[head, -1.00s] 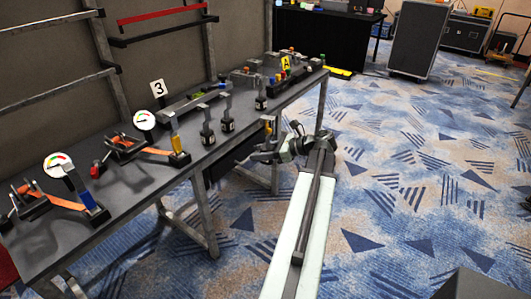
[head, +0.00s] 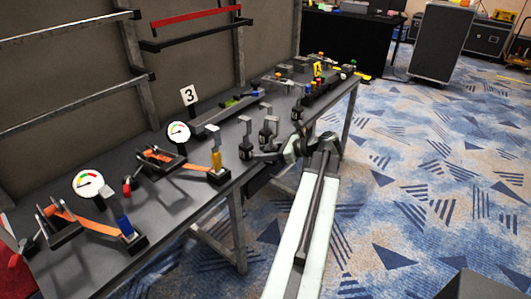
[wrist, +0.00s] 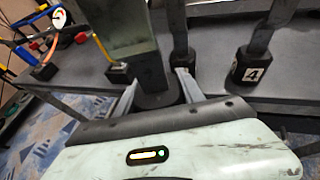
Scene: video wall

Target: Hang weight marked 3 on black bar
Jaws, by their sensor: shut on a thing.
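My gripper (wrist: 156,96) is shut on a dark hooked weight (wrist: 150,75), which hangs upright between the fingers near the table's front edge. Any marking on it is too faint to read. In the head view my gripper (head: 276,153) is small and dark, among the weights. Another hooked weight, marked 4 (wrist: 250,70), stands to its right in the wrist view; an unmarked-looking one (wrist: 182,58) stands behind the held weight. In the head view, hooked weights (head: 246,150) stand along the table. The black bar (head: 195,37) is on the wall panel below a red bar (head: 192,17).
The dark table (head: 110,262) runs along the panel. A sign marked 3 (head: 189,95) stands at its back. Two round gauges (head: 88,184) with orange-strapped clamps occupy the left part. Several coloured items stand at the far end. Open carpet (head: 430,200) lies to the right.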

